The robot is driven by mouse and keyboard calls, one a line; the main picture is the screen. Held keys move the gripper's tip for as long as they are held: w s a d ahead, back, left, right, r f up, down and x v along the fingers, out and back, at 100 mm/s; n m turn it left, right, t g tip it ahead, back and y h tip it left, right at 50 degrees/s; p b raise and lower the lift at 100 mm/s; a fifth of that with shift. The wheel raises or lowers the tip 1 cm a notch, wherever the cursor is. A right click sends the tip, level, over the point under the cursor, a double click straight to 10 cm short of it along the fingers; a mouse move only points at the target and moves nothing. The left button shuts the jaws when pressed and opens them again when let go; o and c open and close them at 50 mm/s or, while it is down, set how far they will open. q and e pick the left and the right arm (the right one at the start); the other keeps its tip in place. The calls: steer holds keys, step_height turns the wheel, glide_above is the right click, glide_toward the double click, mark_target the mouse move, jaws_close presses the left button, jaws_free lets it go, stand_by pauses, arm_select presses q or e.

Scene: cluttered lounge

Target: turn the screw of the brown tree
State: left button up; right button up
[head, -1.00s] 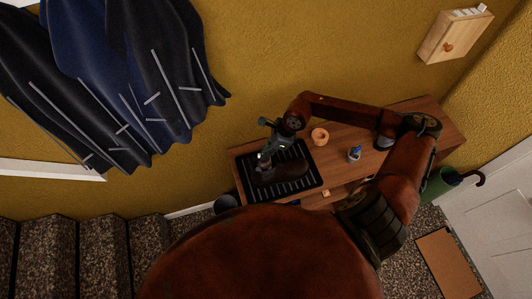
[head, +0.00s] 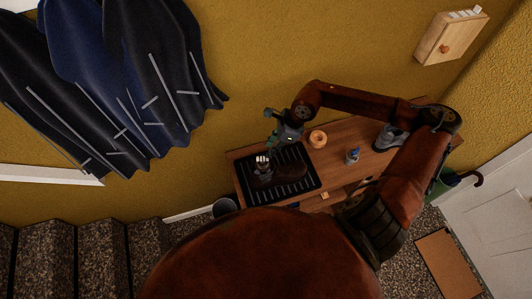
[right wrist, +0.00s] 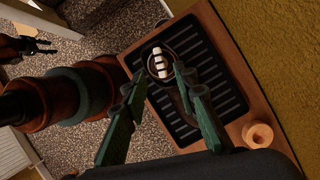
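A dark brown shoe (head: 291,171) lies on a black ribbed tray (head: 308,187) on the wooden bench. A pale, striped piece (head: 262,162), apparently the tree's end, shows at the shoe's opening; it also shows in the right wrist view (right wrist: 160,62). I cannot make out the screw itself. My right gripper (head: 270,143) is above the shoe's opening end, apart from it. In the right wrist view its green fingers (right wrist: 160,72) are spread, with the pale piece beyond the gap and nothing between them. A small dark gripper-like part, possibly my left gripper (right wrist: 36,46), shows at the far left edge.
An orange ring-shaped item (head: 318,139), a small blue-topped bottle (head: 353,155) and a grey shoe (head: 389,137) stand on the bench (head: 333,160). Dark coats (head: 150,80) hang at the left. A wooden wall box (head: 452,38) is upper right.

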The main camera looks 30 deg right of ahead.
steer(key=shift+v, duration=2.6)
